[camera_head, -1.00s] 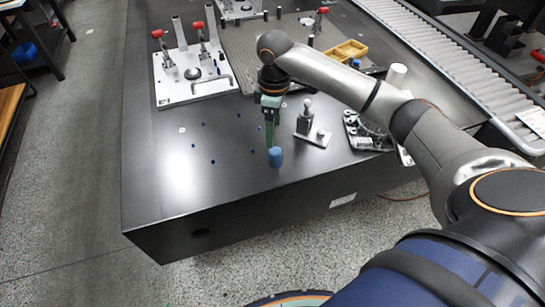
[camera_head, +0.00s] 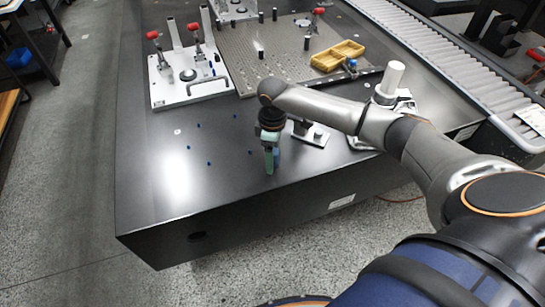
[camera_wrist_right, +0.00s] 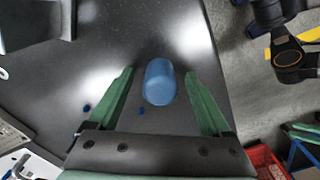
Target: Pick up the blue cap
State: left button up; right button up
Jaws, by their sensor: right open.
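The blue cap (camera_wrist_right: 160,82) stands on the dark table top near its front edge. In the right wrist view it lies between the two green fingers of my right gripper (camera_wrist_right: 163,88), with a gap on each side. The right gripper is open and empty. In the head view my right gripper (camera_head: 270,163) points down at the table by the cap. The blue cap (camera_head: 277,154) shows there only in part, behind the green fingers. My left gripper is not in view.
A white fixture plate (camera_head: 187,88) with red-handled clamps stands at the back left. A perforated plate (camera_head: 285,70) with a yellow tray (camera_head: 338,55) lies behind. A grey block fixture (camera_head: 310,133) is close to the right of the gripper. The table's left front is mostly clear.

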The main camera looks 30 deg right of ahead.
jog(key=shift+f, duration=0.3)
grip_shut()
dwell(0.5)
